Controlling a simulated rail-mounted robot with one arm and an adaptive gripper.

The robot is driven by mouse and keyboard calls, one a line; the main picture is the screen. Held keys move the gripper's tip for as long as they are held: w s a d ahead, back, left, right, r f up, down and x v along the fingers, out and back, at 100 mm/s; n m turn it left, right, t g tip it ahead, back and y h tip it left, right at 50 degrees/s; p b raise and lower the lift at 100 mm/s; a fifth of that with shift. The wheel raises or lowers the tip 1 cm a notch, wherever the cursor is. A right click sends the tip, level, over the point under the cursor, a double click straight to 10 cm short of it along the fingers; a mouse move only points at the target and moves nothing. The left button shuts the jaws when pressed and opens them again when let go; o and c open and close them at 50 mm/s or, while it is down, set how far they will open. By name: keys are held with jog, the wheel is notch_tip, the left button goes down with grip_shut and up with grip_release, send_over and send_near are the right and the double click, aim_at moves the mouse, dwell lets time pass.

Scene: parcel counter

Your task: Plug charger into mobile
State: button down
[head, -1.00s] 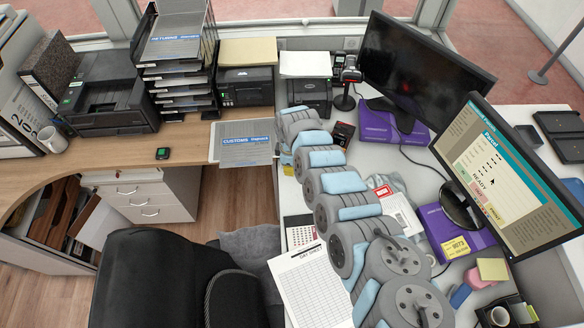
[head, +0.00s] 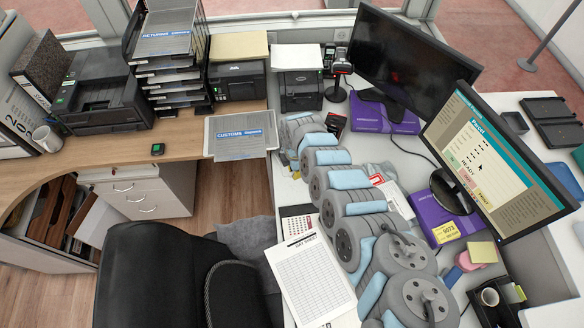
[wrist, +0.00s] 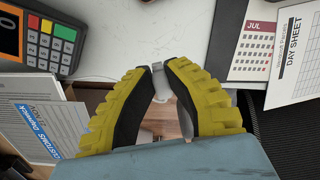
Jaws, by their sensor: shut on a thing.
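In the wrist view my gripper (wrist: 163,66) has yellow, black-lined fingers closed around a small pale grey piece (wrist: 157,67), apparently the charger's plug. A white part shows between the fingers lower down, partly hidden. The tips are over the edge of the white counter, above the gap with wooden floor. In the head view my own arm hides the gripper and the plug. A small dark device with a green screen (head: 158,149), possibly the mobile, lies on the wooden desk at left, apart from the gripper. I cannot tell for sure that it is the mobile.
A card terminal (wrist: 42,38) and the customs tray (wrist: 12,121) are left of my fingers in the wrist view. A calendar (wrist: 254,45) and day sheet (wrist: 296,45) are at right. A black chair (head: 160,270) stands below the counter. The desk around the dark device is clear.

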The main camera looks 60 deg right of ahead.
aim_at(306, 191)
jog(key=shift+s+a+f+n, duration=0.15)
jog(key=shift+s+n, duration=0.2)
jog(key=shift+s, duration=0.3)
jog(key=shift+s+a+f+n, duration=0.1)
jog(key=shift+s+n, duration=0.2)
jog(key=shift+s, duration=0.3)
jog(key=shift+s+a+f+n, duration=0.15)
jog(key=shift+s+n, duration=0.2)
jog(key=shift+s, duration=0.3)
jog(key=shift+f, duration=0.1)
jog(key=shift+f+b, duration=4.1)
jog(key=shift+f, duration=0.2)
jog(key=shift+s+d, duration=0.35)
jog(key=shift+d, duration=0.3)
jog(key=shift+s+d+b, duration=0.4)
jog(key=shift+d+b, duration=0.1)
jog(key=shift+d, duration=0.25)
jog(key=c, duration=1)
grip_release()
jog(key=shift+c, duration=0.2)
jog(key=shift+r, duration=0.15)
